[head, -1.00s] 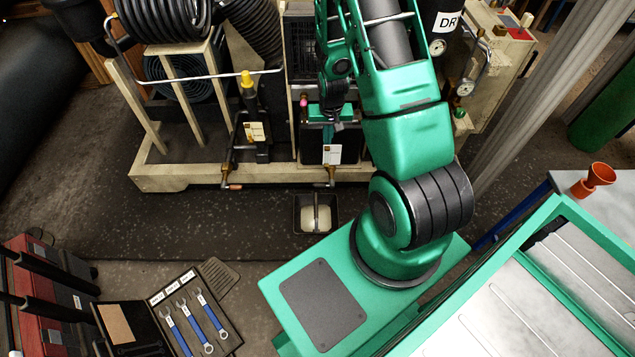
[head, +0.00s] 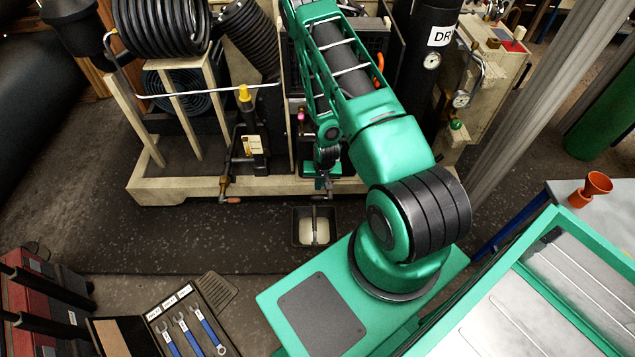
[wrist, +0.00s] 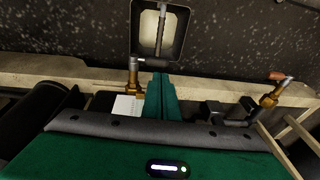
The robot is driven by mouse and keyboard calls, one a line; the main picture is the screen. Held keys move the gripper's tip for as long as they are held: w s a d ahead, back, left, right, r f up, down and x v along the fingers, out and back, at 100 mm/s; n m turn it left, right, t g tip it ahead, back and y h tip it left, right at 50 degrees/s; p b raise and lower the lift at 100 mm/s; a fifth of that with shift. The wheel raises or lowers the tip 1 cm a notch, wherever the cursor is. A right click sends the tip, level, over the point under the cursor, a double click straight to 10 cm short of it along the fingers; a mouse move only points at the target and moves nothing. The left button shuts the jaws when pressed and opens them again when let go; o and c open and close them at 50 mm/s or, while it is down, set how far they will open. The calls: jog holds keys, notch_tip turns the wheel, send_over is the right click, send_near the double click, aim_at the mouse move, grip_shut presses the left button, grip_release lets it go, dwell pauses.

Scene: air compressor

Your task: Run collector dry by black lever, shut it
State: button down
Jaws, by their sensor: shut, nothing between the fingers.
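The black lever (wrist: 165,63) shows in the wrist view, sticking out sideways from a brass valve (wrist: 133,76) above the tray. My gripper (wrist: 159,80) is shut and empty, its green fingertips right at the lever; I cannot tell whether they touch it. In the head view my gripper (head: 322,188) is low at the front of the compressor's base, and my arm hides most of the collector there. A pale tag (wrist: 127,105) shows beside the fingers. The tray (head: 299,239) below holds pale liquid, with a thin streak crossing it; I cannot tell whether it is flowing.
A second brass valve with a reddish-brown handle (head: 233,199) is to the left, below a yellow-capped dark unit (head: 245,94). It also shows at the right of the wrist view (wrist: 277,76). The wooden base edge (head: 170,193) runs along the front. Wrenches (head: 190,333) lie at the lower left.

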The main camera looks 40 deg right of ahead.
aim_at(316, 197)
jog(key=x, duration=0.8)
jog(key=shift+f, duration=0.35)
jog(key=shift+d, duration=0.15)
